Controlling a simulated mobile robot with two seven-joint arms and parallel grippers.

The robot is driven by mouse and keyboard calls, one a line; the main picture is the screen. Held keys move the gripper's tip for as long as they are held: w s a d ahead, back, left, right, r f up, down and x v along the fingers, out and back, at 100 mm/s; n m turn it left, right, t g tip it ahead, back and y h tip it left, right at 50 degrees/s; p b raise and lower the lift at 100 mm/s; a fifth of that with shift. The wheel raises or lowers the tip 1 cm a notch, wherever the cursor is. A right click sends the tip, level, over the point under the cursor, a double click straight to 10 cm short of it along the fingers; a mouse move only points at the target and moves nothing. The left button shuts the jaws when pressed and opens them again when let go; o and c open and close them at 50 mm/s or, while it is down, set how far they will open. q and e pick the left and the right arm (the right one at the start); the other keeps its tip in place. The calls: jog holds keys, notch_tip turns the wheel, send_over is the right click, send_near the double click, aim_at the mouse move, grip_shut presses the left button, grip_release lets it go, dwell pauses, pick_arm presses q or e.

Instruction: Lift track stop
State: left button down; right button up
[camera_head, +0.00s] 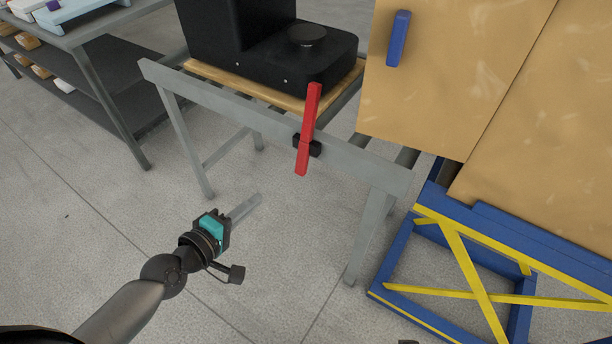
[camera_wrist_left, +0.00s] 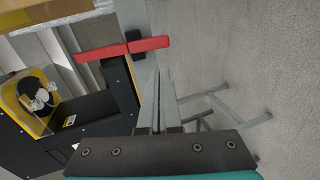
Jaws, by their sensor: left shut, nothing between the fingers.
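The track stop appears to be the red bar (camera_head: 308,128) on the front rail of the grey steel frame. It stands nearly upright, leaning slightly right at the top, and reaches above and below a small black bracket (camera_head: 314,148). In the left wrist view the red bar (camera_wrist_left: 122,48) lies across the picture beyond my fingers. My left gripper (camera_head: 257,199) is shut and empty. It is in front of the frame, below and left of the red bar, apart from it. My right gripper is not in view.
The grey frame (camera_head: 230,105) carries a black machine (camera_head: 270,55) on a wooden board. A blue and yellow lift base (camera_head: 470,255) stands right, below large tan panels (camera_head: 460,70) with a blue handle (camera_head: 398,38). A shelved bench (camera_head: 100,70) stands left. The floor around my left gripper is clear.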

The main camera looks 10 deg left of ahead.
pick_arm(q)
jog(key=b, duration=0.3)
send_near(300, 165)
jog(key=shift+n, duration=0.3)
jog(key=x, duration=0.5)
jog(key=shift+w+f, duration=0.15)
jog(key=shift+w+d+f, duration=0.15)
jog(key=shift+w+d, duration=0.1)
jog(key=shift+w, duration=0.4)
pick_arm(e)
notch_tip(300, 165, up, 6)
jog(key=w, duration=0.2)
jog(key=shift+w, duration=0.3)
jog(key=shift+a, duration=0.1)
pick_arm(q)
jog(key=shift+b, duration=0.3)
jog(key=shift+w+f, duration=0.1)
jog(key=shift+w, duration=0.1)
jog(key=shift+w+d+f, duration=0.15)
jog(key=shift+w+f, duration=0.05)
jog(key=shift+w, duration=0.1)
jog(key=shift+w+b, duration=0.1)
jog(key=shift+b, duration=0.2)
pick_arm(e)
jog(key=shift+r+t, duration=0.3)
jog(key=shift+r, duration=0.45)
